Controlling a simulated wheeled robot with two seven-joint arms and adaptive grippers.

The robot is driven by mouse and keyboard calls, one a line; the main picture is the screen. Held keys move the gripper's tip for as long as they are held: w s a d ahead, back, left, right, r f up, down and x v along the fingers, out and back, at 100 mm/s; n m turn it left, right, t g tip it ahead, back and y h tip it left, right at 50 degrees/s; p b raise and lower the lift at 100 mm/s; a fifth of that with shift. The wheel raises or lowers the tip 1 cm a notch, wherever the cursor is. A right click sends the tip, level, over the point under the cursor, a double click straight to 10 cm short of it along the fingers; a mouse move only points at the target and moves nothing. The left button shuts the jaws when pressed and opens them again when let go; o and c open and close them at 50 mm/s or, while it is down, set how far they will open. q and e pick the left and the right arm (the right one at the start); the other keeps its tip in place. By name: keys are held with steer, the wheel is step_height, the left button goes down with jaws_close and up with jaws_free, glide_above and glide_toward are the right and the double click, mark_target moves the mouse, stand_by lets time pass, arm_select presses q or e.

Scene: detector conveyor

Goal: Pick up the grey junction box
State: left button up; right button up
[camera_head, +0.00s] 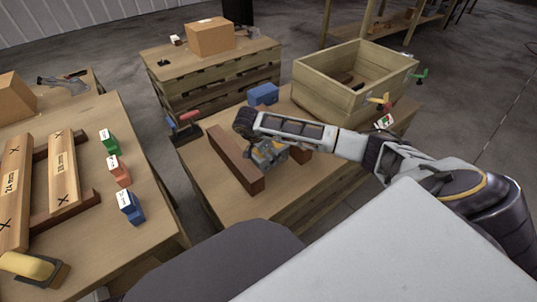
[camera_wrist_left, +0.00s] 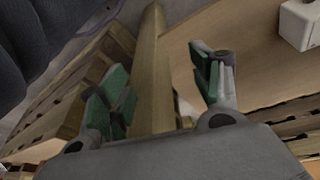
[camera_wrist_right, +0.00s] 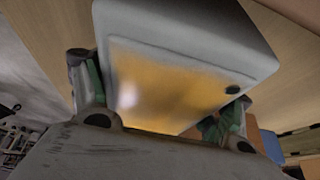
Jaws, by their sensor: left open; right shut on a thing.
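The grey junction box (camera_wrist_right: 185,40) is a pale grey, round-edged block with a yellow-orange face and a small dark hole. In the right wrist view it fills the space between the fingers of my right gripper (camera_wrist_right: 160,100), which is shut on it. In the head view my right gripper (camera_head: 268,153) is over the middle table, and the box is mostly hidden by it. I cannot tell whether the box touches the table. My left gripper (camera_wrist_left: 163,85) is open, with a wooden edge showing between its fingers; it is not visible in the head view.
A dark brown bar (camera_head: 235,160) lies left of my right gripper. A blue block (camera_head: 263,94) and a wooden crate (camera_head: 335,95) stand behind. The left table holds labelled boards (camera_head: 64,170) and coloured blocks (camera_head: 118,170). A pale block (camera_wrist_left: 300,22) shows in the left wrist view.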

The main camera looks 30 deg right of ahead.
steer(key=shift+s, duration=0.1)
steer(key=shift+r, duration=0.2)
steer(key=shift+c, duration=0.8)
step_height(320, 180, up, 9)
steer(key=shift+f+p, duration=0.2)
steer(key=shift+p, duration=1)
arm_select(q)
steer(key=f, duration=0.3)
steer(key=shift+a+f+g, duration=0.25)
steer(key=shift+a+g, duration=0.05)
steer(key=shift+g, duration=0.1)
arm_select(e)
steer(key=shift+r, duration=0.4)
arm_select(q)
steer(key=shift+s+d, duration=0.1)
arm_select(e)
steer(key=shift+w+r, duration=0.15)
steer(key=shift+w, duration=0.05)
